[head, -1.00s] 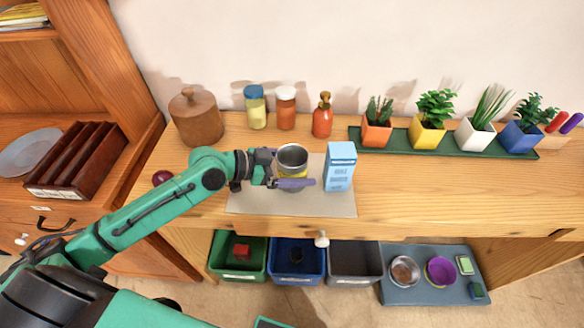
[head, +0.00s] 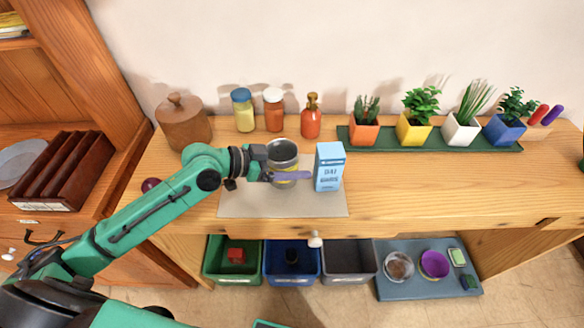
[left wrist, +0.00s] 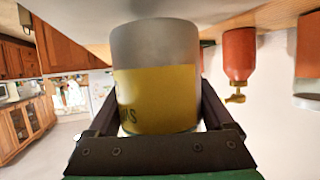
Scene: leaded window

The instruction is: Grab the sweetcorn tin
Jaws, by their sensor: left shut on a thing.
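The sweetcorn tin (head: 283,152) is a grey metal can with a yellow band, on or just over the pale mat on the wooden counter. In the left wrist view the tin (left wrist: 156,75) fills the middle, between the two dark fingers, with part of a word on its yellow label. My left gripper (head: 282,175) is shut on the tin from the left and front; its fingers partly hide the tin in the head view. I cannot tell whether the tin's base touches the mat. My right gripper is not in view.
A blue and white carton (head: 329,167) stands close to the tin's right. Behind are a blue-lidded jar (head: 243,110), an orange jar (head: 273,109) and a red pump bottle (head: 311,116). A wooden canister (head: 184,122) is back left. The pale mat (head: 315,204) is clear in front.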

